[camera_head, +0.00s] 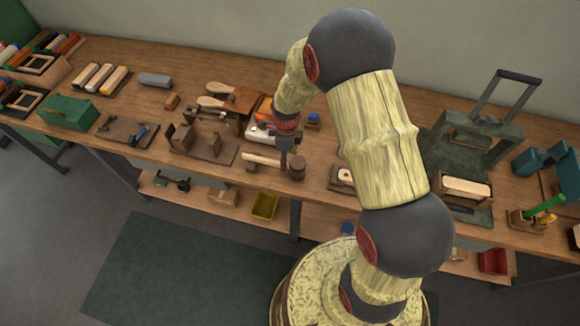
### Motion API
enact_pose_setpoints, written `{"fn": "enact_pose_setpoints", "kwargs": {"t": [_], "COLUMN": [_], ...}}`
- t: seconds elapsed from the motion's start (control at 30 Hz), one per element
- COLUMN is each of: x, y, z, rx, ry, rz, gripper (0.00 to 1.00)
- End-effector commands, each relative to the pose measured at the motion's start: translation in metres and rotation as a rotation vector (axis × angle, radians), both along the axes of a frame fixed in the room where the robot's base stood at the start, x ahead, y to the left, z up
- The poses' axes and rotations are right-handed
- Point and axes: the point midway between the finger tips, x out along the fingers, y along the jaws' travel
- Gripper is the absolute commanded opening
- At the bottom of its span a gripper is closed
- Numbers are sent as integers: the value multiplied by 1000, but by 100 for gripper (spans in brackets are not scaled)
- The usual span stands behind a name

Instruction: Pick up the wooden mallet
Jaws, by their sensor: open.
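The wooden mallet (262,160) lies near the front edge of the workbench (326,152). Its pale handle points left and its dark, round head (297,169) is at the right. My gripper (284,154) points down over the mallet, where the handle nears the head. The gripper is small and dark in this view, and the gap between its fingers is hard to make out. I cannot tell whether the fingertips touch the handle.
A wooden fixture (203,150) stands left of the mallet. A small block with a hole (343,178) lies to the right. Behind are wooden-handled tools (216,100) and an orange and white item (264,112). A dark green press (468,135) stands further right.

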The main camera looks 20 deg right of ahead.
Motion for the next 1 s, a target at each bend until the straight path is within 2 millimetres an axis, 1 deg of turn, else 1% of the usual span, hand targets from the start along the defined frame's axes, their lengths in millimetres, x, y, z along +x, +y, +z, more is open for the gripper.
{"fn": "enact_pose_setpoints", "kwargs": {"t": [0.23,0.3,0.37,0.6,1.0], "x": [-5,-4,-4,-3,-4], "y": [4,4,4,4,4], "z": [-34,-43,-47,-47,-47], "rx": [0,0,0,0,0], "ry": [4,2,2,0,0], "rz": [1,1,1,1,1], "gripper": [54,54,54,53,30]}}
